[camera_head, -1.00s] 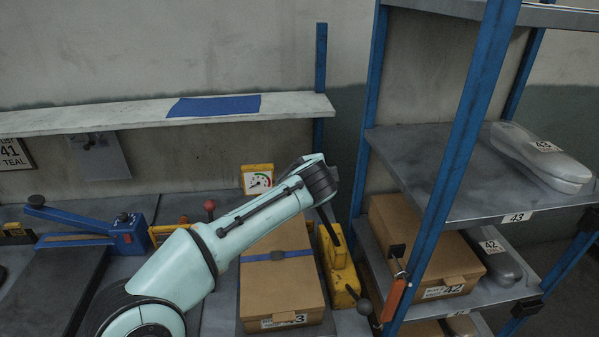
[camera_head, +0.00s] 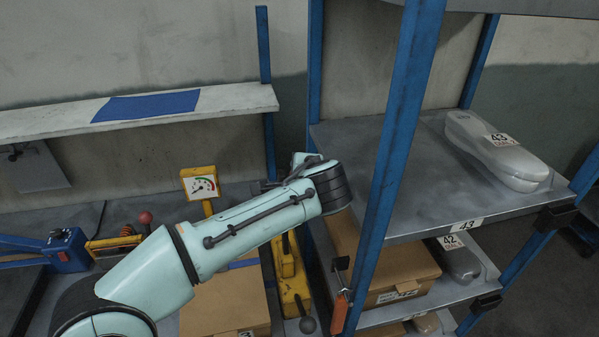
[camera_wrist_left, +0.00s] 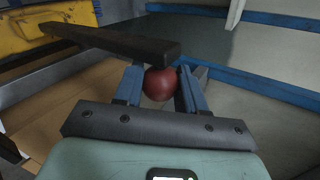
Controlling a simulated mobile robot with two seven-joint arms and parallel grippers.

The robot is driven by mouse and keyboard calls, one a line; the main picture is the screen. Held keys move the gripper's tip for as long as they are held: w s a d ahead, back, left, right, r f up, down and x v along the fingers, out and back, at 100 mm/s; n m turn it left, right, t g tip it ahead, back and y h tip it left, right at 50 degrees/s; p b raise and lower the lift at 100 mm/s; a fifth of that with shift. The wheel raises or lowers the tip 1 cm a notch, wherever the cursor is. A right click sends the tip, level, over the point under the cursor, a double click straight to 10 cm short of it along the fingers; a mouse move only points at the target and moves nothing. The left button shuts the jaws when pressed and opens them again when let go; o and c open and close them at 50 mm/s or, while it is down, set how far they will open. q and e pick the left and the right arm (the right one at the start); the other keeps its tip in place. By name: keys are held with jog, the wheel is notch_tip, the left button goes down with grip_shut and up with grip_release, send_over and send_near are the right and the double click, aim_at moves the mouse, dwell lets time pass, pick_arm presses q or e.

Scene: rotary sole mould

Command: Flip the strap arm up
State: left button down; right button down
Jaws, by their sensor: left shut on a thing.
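In the left wrist view my left gripper (camera_wrist_left: 160,85) is shut on a red ball knob (camera_wrist_left: 160,84), held between its two blue fingers. A dark bar (camera_wrist_left: 110,40), possibly the strap arm, runs from the upper left to just above the knob. A yellow body (camera_wrist_left: 50,28) stands behind the bar. In the head view my left arm reaches across the bench, and its wrist hides the gripper and the held knob. My right gripper is not in view.
A blue rack post (camera_head: 395,140) stands close right of my wrist. Its shelves carry a grey sole form (camera_head: 495,150) and boxes. A white wall shelf (camera_head: 45,122) is behind the arm. A gauge (camera_head: 201,186) and a red-knobbed lever (camera_head: 146,218) stand left.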

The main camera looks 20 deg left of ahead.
pick_arm(q)
jog(key=shift+d+r, duration=0.1)
jog(key=c, duration=0.9)
grip_release()
jog(key=shift+w, duration=0.1)
jog(key=shift+o, duration=1)
jog(key=v, duration=1.3)
jog(key=shift+d, duration=0.15)
